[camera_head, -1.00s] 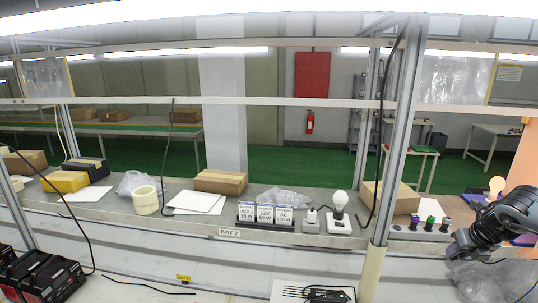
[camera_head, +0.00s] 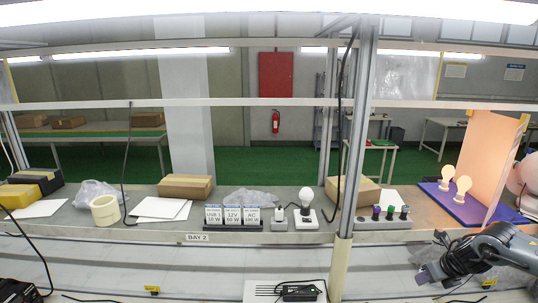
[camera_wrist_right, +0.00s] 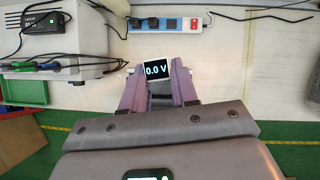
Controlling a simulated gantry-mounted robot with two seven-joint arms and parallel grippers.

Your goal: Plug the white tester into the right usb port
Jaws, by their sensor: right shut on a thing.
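In the wrist view, my right gripper (camera_wrist_right: 155,80) has its purple fingers shut on the tester (camera_wrist_right: 157,69), a small white-framed block whose dark screen reads "0.0 V". In the head view, my right gripper (camera_head: 427,278) is at the lower right, in front of the shelf. The tester cannot be made out there. I cannot pick out the right usb port for certain in either view. A white power strip (camera_wrist_right: 140,23) with blue-marked outlets lies ahead of the tester in the wrist view, clear of it. My left gripper is not in view.
The shelf holds labelled white boxes (camera_head: 232,215), a bulb on a base (camera_head: 306,210), and a socket strip with coloured plugs (camera_head: 383,220). A grey-white device (camera_wrist_right: 60,35) with cables stands left in the wrist view. An upright post (camera_head: 354,130) stands left of my right arm.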

